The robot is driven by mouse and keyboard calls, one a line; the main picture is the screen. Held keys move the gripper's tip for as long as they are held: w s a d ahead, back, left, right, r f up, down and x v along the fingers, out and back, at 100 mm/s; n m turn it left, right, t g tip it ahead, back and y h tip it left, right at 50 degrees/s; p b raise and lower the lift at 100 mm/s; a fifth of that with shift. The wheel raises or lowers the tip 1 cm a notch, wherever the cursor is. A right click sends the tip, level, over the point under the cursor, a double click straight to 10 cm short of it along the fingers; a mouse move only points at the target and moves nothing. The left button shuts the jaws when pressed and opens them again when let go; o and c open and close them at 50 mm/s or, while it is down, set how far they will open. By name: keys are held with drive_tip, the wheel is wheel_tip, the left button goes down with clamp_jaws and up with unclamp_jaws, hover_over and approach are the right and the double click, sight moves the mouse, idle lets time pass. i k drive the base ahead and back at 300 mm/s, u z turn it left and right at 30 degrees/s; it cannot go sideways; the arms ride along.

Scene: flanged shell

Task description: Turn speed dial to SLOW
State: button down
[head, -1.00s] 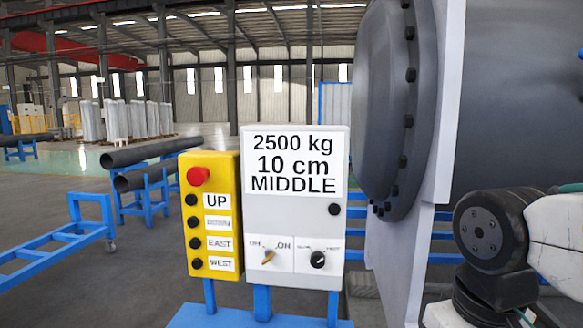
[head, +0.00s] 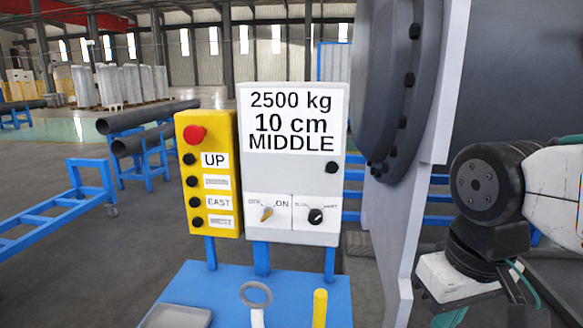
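The speed dial (head: 315,216) is a small black round knob at the lower right of a grey control box (head: 293,172). A label shows on each side of it; the left one seems to read SLOW and the right one is too blurred to read surely. A light mark shows on the knob, but I cannot tell surely which way it points. To its left is an orange OFF/ON switch (head: 267,213), its pointer tilted toward the upper right. My arm is at the right edge, apart from the box. My gripper is out of view.
A yellow button box (head: 209,222) with a red top button stands left of the control box. A blue stand (head: 200,290) below carries a grey ring, a yellow cylinder and a grey tray. A large dark flanged shell (head: 395,90) and pale plate rise close on the right.

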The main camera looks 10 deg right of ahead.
sight(315, 216)
drive_tip(key=k, duration=1)
drive_tip(key=u, duration=0.85)
drive_tip(key=i, duration=0.65)
drive_tip(key=z, duration=1.45)
